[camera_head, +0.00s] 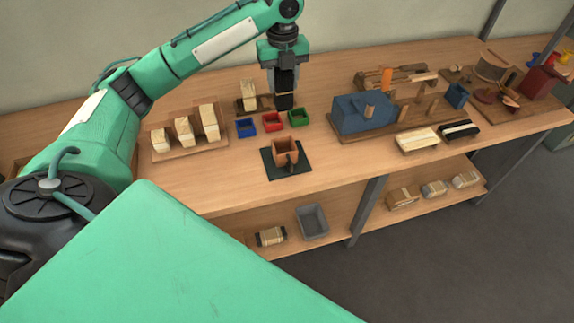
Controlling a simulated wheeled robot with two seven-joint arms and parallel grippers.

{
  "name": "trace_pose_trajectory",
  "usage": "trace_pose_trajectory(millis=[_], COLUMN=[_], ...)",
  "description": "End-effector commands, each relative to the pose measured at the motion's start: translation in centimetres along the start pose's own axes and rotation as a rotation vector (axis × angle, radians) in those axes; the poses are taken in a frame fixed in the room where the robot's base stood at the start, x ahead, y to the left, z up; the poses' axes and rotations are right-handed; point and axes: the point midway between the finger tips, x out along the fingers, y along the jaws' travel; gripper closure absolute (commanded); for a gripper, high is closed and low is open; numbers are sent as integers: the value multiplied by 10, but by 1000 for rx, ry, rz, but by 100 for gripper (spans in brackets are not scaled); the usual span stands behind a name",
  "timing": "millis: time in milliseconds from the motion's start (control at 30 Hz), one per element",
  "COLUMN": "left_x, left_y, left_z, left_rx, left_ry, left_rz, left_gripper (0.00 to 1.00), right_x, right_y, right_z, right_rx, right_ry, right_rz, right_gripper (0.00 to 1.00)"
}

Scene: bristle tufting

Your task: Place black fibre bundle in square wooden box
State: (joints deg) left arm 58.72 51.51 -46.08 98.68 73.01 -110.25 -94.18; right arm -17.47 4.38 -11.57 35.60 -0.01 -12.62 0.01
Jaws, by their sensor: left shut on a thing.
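My left gripper (284,88) points down above the middle of the bench and is shut on the black fibre bundle (285,102). The dark fingers hide much of the bundle; its lower end shows below them. The square wooden box (285,158) stands open-topped on a dark green mat (270,172) near the bench's front edge. In the picture the bundle is above the box, apart from it and farther back. My right gripper is not in view.
Blue (246,128), red (272,122) and green (298,118) trays stand behind the box. A board (160,155) with several pale bundles is at left. A blue machine (362,114) stands at right. Pale (417,139) and black (460,130) brushes lie near the front edge. A grey bin (312,222) sits below.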

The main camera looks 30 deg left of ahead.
Motion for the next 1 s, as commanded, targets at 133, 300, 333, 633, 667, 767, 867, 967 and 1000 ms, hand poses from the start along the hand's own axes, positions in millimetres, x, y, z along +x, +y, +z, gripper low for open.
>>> trace_pose_trajectory(millis=[133,300,333,633,667,767,867,967,1000], left_x=[14,58,65,138,143,153,158,168,174], left_y=[2,3,2,2,2,1,1,1,2], left_z=[1,0,0,0,0,1,1,0,0], left_rx=[-9,-9,-9,-8,-8,-7,-7,-7,-7], left_ry=[1,3,3,1,1,0,-1,0,1], left_rz=[3,6,5,2,3,0,0,2,3], left_gripper=[83,83,83,83,83,83,83,83,83], right_x=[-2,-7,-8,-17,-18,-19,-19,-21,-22], right_y=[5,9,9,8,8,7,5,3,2], right_z=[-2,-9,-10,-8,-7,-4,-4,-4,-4], right_rx=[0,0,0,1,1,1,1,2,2], right_ry=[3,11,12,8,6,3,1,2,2], right_rz=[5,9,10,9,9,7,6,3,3], right_gripper=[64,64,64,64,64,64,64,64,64])
